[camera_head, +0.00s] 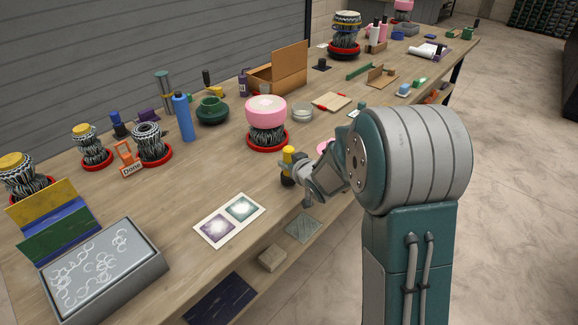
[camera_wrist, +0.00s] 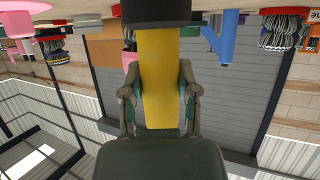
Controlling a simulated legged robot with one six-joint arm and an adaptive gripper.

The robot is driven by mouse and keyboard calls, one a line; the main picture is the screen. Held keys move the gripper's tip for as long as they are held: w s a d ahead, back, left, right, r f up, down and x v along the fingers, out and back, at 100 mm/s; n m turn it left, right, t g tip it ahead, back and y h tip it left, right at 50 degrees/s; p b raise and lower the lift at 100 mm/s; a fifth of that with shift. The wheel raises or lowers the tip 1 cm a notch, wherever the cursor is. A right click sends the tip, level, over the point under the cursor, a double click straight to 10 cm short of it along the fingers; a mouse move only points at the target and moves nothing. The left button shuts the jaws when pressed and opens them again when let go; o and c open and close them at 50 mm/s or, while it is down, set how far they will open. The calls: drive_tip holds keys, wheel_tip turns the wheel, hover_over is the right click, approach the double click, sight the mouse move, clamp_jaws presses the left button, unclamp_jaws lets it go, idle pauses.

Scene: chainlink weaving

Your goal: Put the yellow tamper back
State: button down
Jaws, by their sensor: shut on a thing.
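The yellow tamper (camera_head: 288,155) has a yellow handle and a dark end. My gripper (camera_head: 297,177) is shut on it over the front part of the workbench (camera_head: 180,262). In the wrist view, both fingers of my gripper (camera_wrist: 160,103) press on the sides of the yellow handle (camera_wrist: 159,75), and the black end (camera_wrist: 155,12) points to the top of the picture. I cannot tell whether the tamper touches the bench. Part of my gripper and the bench behind it are hidden by my arm.
A pink-topped woven piece (camera_head: 267,112) on a red base stands just behind my gripper. A two-picture card (camera_head: 229,221) lies to the left. A blue bottle (camera_head: 182,118), a green pot (camera_head: 212,112) and a blue-handled tool (camera_head: 117,124) stand further back.

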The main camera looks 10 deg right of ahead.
drive_tip(key=shift+f, duration=0.6)
drive_tip(key=shift+f, duration=0.15)
drive_tip(key=shift+c, duration=1.8)
unclamp_jaws()
